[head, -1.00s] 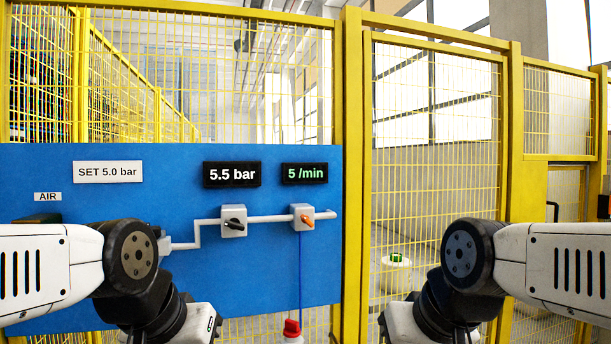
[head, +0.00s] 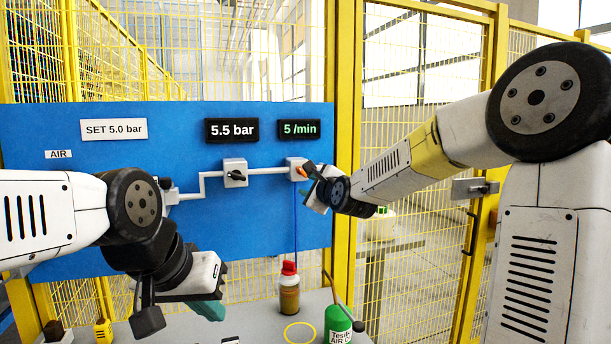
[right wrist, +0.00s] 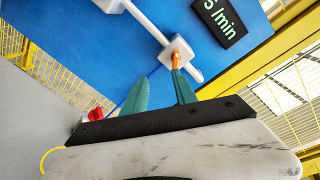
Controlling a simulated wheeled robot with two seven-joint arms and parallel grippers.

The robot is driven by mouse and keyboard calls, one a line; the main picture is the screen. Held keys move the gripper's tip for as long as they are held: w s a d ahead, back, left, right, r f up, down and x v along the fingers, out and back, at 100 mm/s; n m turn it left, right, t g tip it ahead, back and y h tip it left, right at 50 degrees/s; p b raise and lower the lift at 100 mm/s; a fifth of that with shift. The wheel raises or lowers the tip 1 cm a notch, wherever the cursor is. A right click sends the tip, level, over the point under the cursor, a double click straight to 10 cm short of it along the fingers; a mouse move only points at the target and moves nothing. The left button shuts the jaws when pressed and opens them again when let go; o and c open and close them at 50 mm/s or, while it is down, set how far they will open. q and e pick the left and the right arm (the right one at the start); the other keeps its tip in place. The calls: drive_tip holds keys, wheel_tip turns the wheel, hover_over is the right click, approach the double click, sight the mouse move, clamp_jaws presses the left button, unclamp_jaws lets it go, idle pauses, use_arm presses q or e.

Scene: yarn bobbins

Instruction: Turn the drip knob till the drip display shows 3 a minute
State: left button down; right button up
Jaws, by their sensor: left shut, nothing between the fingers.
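The orange drip knob (head: 301,171) sits on a white valve block at the right end of the pipe on the blue panel; it also shows in the right wrist view (right wrist: 177,61). The drip display (head: 299,129) above it reads 5 /min. My right gripper (head: 310,179) is at the panel just right of the knob. In the right wrist view its two teal fingers (right wrist: 158,76) are apart and empty. The knob lies just beyond the tip of the right-hand finger; contact cannot be told. My left gripper (head: 209,309) is shut and empty, low in front of the panel.
A red-capped bottle (head: 289,288), a green container (head: 338,325) and a yellow ring (head: 300,332) are on the table below. Yellow mesh fencing stands behind.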

sight(303, 172)
drive_tip(key=w+m, duration=0.1)
drive_tip(key=w, duration=0.2)
drive_tip(key=w+a+r+m+t, duration=0.1)
drive_tip(key=w, duration=0.2)
drive_tip(key=w+m, duration=0.1)
drive_tip(key=w, duration=0.2)
drive_tip(key=shift+a+r+m+t, duration=0.2)
drive_tip(key=shift+r+m+t, duration=0.1)
drive_tip(key=shift+r, duration=0.1)
clamp_jaws()
